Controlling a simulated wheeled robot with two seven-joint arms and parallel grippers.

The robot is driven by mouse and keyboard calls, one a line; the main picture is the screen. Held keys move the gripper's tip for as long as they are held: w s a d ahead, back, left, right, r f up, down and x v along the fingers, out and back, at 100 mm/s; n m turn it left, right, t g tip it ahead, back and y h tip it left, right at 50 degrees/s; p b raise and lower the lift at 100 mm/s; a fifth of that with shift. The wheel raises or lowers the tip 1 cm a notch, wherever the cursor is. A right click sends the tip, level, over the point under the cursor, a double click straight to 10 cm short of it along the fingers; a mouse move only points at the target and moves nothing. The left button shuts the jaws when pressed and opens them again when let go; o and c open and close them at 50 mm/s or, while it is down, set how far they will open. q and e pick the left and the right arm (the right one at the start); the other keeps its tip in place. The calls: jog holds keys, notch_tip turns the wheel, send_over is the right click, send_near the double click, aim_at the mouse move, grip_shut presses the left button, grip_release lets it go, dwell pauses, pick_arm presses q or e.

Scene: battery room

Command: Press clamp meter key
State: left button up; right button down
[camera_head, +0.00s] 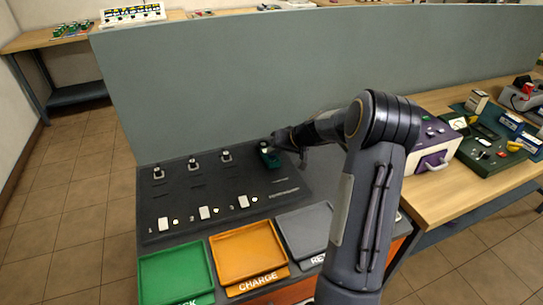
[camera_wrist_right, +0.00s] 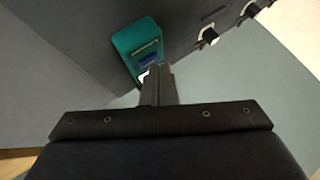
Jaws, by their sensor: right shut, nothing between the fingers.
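The clamp meter (camera_head: 271,160) is a small green device at the back right of the dark panel in the head view. In the right wrist view the teal clamp meter (camera_wrist_right: 126,43) shows a blue patch and a pale spot near its lower end. My right gripper (camera_head: 277,143) is shut and empty, at the clamp meter. In the right wrist view its closed fingertips (camera_wrist_right: 160,68) overlap the lower end of the meter. I cannot tell whether they touch it. The fingers partly hide that end. My left gripper is not in view.
The dark panel (camera_head: 225,195) carries several small fittings and white blocks numbered 1 to 3. Green (camera_head: 172,270), orange (camera_head: 247,252) and grey (camera_head: 303,228) trays lie in front. A grey partition (camera_head: 200,90) stands behind. A purple-and-white box (camera_head: 432,150) sits on the right bench.

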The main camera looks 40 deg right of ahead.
aim_at(274, 158)
dwell(0.4)
jog(key=shift+r, duration=0.7)
jog(key=shift+r+p, duration=1.5)
jog(key=shift+r, duration=1)
